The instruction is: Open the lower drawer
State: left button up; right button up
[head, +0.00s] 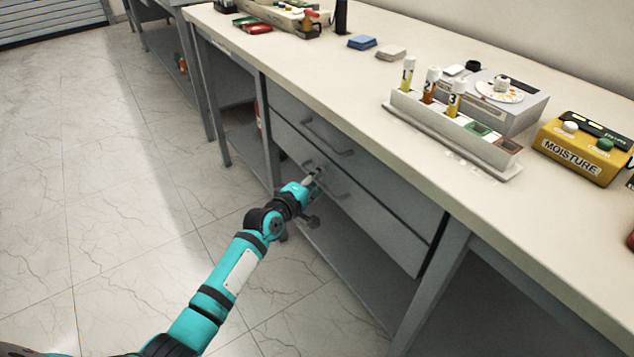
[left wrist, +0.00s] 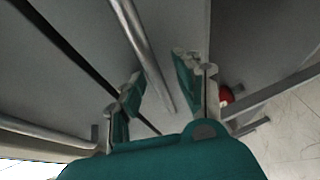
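The lower drawer (head: 385,220) is a grey front under the worktop and looks shut. Its bar handle (head: 343,192) is partly covered by my left gripper (head: 314,179), which is at the handle's left end. In the left wrist view, the handle (left wrist: 142,38) runs as a metal bar between the two fingers of my left gripper (left wrist: 158,72). The fingers stand apart, one on each side of the bar, with gaps visible. The upper drawer (head: 375,165), with its own bar handle (head: 328,140), sits above and looks shut. My right gripper is not in view.
The worktop (head: 350,75) holds a tube rack (head: 440,125), a grey device (head: 520,105) and a yellow moisture meter (head: 580,148). A lower shelf (head: 345,265) runs under the drawers. The tiled floor (head: 110,190) is clear at left. A red object (left wrist: 226,95) shows beside the gripper.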

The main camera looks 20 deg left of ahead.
pick_arm(q)
grip_shut()
dwell(0.6)
